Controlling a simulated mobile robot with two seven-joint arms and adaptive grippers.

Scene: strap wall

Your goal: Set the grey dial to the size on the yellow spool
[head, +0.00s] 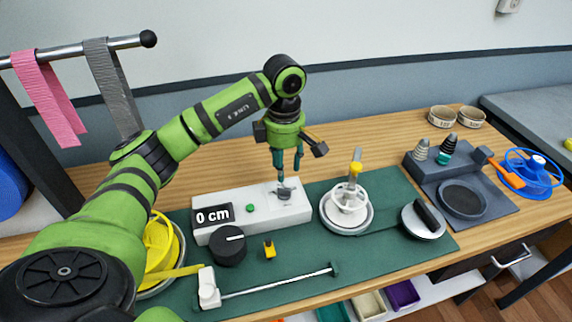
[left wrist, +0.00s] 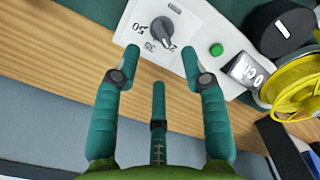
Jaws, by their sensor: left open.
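The grey dial (head: 284,193) sits on the right end of a white box (head: 229,194). In the left wrist view the dial (left wrist: 161,28) has printed numbers around it; 50 and 35 read, another is partly hidden. I cannot tell surely which number it points at. The yellow spool (head: 160,243) lies in a dish at the left, partly behind my arm; it also shows in the left wrist view (left wrist: 296,84). No size on it is readable. My left gripper (head: 289,173) is open and empty, just above the dial, fingers pointing down. My right gripper is not in view.
A white pot with a yellow-handled tool (head: 350,195) stands to the right. A rod (head: 280,286) lies in front on the green mat (head: 300,262).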

